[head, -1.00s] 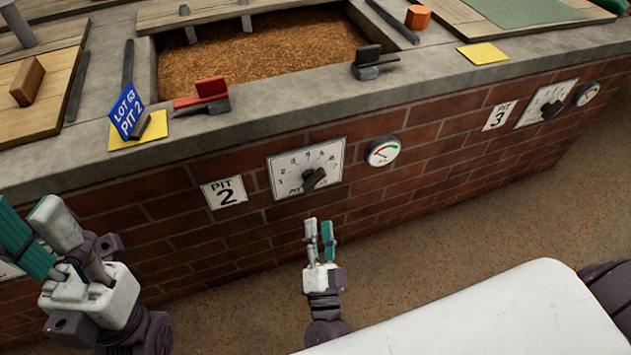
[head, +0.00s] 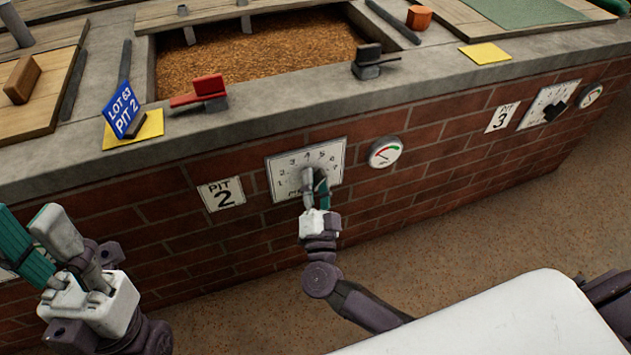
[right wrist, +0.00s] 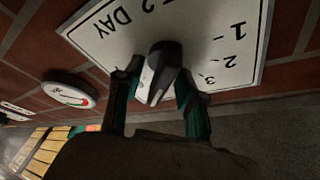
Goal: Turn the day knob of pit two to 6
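The pit two day dial (head: 279,168) is a white plate with numerals on the brick wall, right of the PIT 2 sign (head: 222,194). My right gripper (head: 315,178) is in front of it and hides most of the dark knob in the head view. In the right wrist view the knob (right wrist: 160,70) stands between the two fingers of my right gripper (right wrist: 157,85), which are apart on either side of it. Contact is unclear, and I cannot read the knob's number. My left gripper (head: 40,235) is open and empty at the far left.
A round gauge (head: 385,151) is right of the dial. The concrete ledge above carries a red lever (head: 205,90), a black lever (head: 370,65) and a blue LOT 63 PIT 2 card (head: 122,108). Pit three's dial (head: 540,108) is farther right.

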